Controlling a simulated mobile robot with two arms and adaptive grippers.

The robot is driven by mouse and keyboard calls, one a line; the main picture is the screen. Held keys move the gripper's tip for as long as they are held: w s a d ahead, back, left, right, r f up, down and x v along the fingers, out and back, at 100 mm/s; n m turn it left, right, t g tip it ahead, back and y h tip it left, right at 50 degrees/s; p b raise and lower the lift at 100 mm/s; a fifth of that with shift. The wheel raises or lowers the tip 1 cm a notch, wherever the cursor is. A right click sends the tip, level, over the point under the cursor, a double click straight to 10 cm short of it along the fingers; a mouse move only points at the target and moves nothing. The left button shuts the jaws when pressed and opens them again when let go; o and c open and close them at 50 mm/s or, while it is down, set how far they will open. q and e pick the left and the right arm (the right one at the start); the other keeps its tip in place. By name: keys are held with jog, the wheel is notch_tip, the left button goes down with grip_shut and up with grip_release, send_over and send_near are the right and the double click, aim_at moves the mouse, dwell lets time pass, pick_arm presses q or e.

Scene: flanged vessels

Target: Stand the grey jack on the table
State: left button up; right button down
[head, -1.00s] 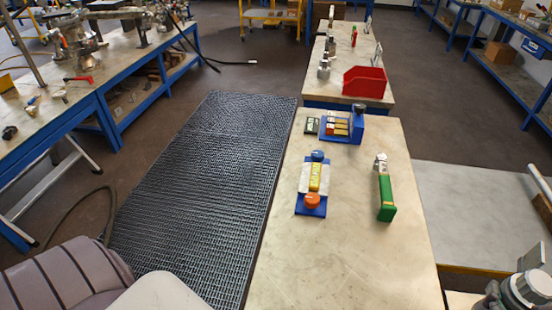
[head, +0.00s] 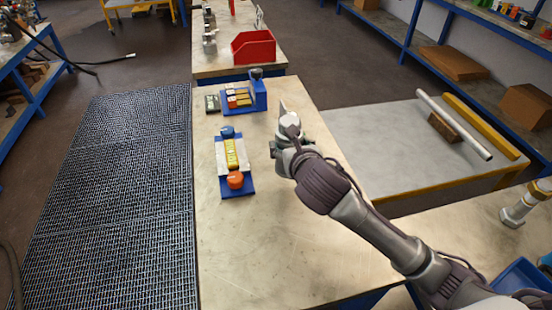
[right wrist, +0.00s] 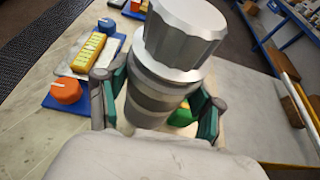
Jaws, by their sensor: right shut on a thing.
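The grey jack (right wrist: 165,85) is a grey, stepped cylinder with a faceted, ribbed knob at its top in the right wrist view. My right gripper (right wrist: 158,112) is shut around its body, with one green-padded finger on each side. The jack leans slightly in that picture. I cannot tell whether its base touches the table. In the head view my right gripper (head: 284,155) is over the right part of the pale table (head: 265,245). There the arm and gripper hide most of what it holds. My left gripper is not in view.
A blue mat (head: 248,188) with a yellow block and an orange knob lies left of my gripper. A blue holder (head: 259,95) and red bin (head: 254,46) stand farther back. A bit of green (right wrist: 184,114) shows behind the jack. The table's front is clear.

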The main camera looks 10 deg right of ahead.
jog(key=shift+w+a+f, duration=0.4)
jog(key=shift+w+a, duration=0.1)
jog(key=shift+a, duration=0.15)
jog(key=shift+w+a+f, duration=0.4)
jog(key=shift+w+a, duration=0.1)
jog(key=shift+a, duration=0.1)
jog(key=shift+f, duration=2)
jog(key=shift+f, duration=0.1)
jog(key=shift+c, duration=0.8)
grip_release()
jog(key=shift+f, duration=0.15)
